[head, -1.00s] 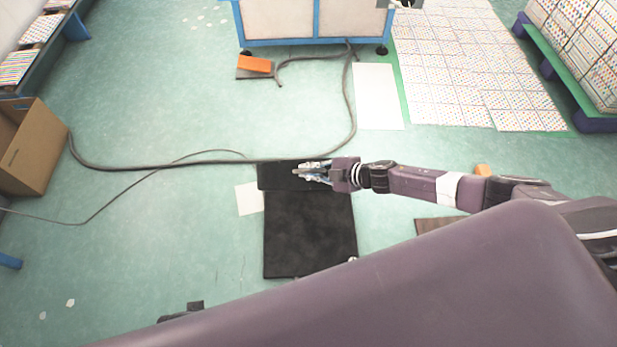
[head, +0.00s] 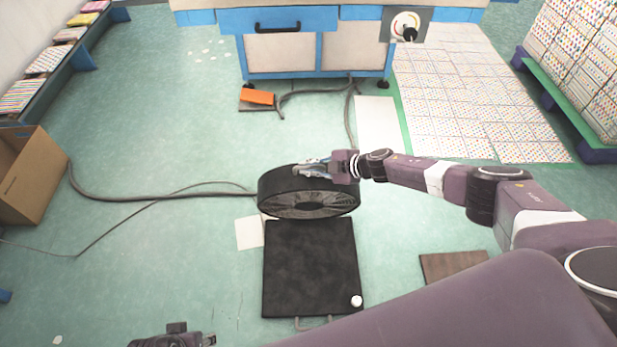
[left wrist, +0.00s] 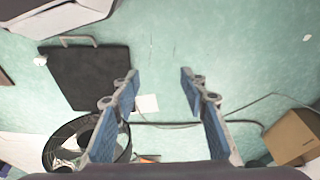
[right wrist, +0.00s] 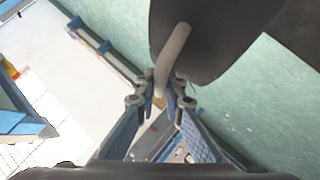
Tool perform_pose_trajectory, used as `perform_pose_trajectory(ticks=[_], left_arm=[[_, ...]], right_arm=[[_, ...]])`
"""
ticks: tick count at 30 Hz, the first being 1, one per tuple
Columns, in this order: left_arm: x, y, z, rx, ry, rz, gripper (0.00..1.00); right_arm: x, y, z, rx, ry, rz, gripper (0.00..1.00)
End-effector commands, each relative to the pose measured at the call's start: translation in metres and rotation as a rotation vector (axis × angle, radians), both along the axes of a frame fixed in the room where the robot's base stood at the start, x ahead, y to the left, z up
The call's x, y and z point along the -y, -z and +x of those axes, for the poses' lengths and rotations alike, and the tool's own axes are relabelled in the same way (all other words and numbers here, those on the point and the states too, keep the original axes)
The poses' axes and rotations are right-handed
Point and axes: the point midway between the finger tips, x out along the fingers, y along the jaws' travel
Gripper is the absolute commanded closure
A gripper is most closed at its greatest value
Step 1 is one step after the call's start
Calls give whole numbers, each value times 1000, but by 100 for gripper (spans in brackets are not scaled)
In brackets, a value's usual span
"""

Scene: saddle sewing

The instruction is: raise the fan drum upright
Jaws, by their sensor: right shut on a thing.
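The fan drum (head: 308,207) is a short black cylinder with a round grille. In the head view it stands at the far end of a flat black panel (head: 310,265), its curved side up and its grille towards me. I cannot tell if it is fully upright. My right gripper (head: 312,169) is at the drum's top, shut on a pale grey handle (right wrist: 174,55) beside the dark drum in the right wrist view. My left gripper (left wrist: 160,76) is open and empty, away from the drum (left wrist: 60,145). In the head view the left gripper is partly visible at the bottom edge.
A blue workbench (head: 280,20) stands behind, with an orange pedal (head: 257,97) on the floor. A grey cable (head: 150,196) runs across the floor to the drum. A cardboard box (head: 30,175) is at the left. The floor left of the panel is mostly clear.

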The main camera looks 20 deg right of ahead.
Motion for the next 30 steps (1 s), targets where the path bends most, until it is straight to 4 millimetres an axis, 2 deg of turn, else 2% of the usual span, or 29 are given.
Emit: perform_pose_trajectory(ticks=[1, 12, 16, 26, 30], left_arm=[[0, -8, 1, 9, -1, -1, 60], [-3, -85, -6, 50, -7, -2, 60], [-4, -104, -14, 59, -8, -2, 60], [-4, -86, -13, 57, -8, -2, 60], [3, -90, 12, 153, 0, -22, 60]], right_arm=[[2, -1, 8, 7, 3, 0, 100], [10, -3, 38, 7, 4, 0, 100], [13, -3, 48, 7, 4, 0, 100], [20, -3, 69, 5, 6, 1, 100], [21, -3, 74, 5, 4, 1, 100]])
